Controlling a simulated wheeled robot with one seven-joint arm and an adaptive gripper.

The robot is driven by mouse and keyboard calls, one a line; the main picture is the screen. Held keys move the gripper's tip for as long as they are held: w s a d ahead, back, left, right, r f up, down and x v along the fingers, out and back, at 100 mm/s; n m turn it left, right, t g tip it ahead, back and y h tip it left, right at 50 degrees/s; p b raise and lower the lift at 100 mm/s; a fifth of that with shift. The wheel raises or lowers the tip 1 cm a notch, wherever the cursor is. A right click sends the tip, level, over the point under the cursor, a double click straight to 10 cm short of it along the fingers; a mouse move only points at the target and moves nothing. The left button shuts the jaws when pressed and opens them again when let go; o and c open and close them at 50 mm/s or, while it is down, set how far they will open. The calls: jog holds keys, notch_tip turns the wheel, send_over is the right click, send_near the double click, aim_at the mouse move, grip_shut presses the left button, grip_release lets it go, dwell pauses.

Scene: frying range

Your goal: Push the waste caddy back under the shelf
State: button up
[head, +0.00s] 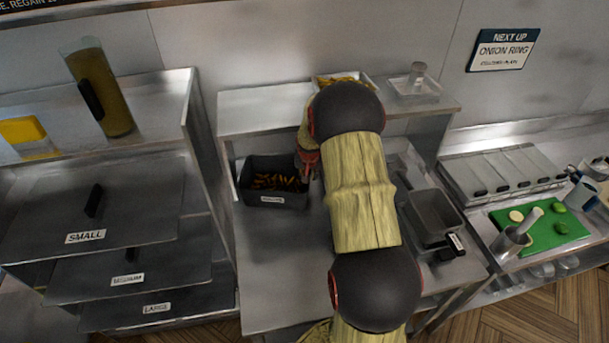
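The waste caddy (262,201) looks to be the dark open bin with a small white label on its front; the label is too small to read. It holds brownish-orange scraps and stands on the steel worktop, at the front edge of the raised shelf (258,101). Whether its back part is under the shelf is hard to tell. My gripper (307,172), with red parts showing, is at the caddy's right side, touching or very close. My arm hides most of it, so its fingers are unclear.
A tray of fries (362,80) and a clear container (417,82) stand on the shelf. Dark grey pans (432,215) lie right of my arm. Left is a rack with drawers labelled small, medium and large (155,308). Worktop in front of the caddy (275,265) is clear.

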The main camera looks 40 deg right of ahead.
jog(key=shift+f, duration=0.15)
jog(key=shift+x, duration=3.8)
jog(key=shift+c, duration=1.2)
jog(key=c, duration=0.4)
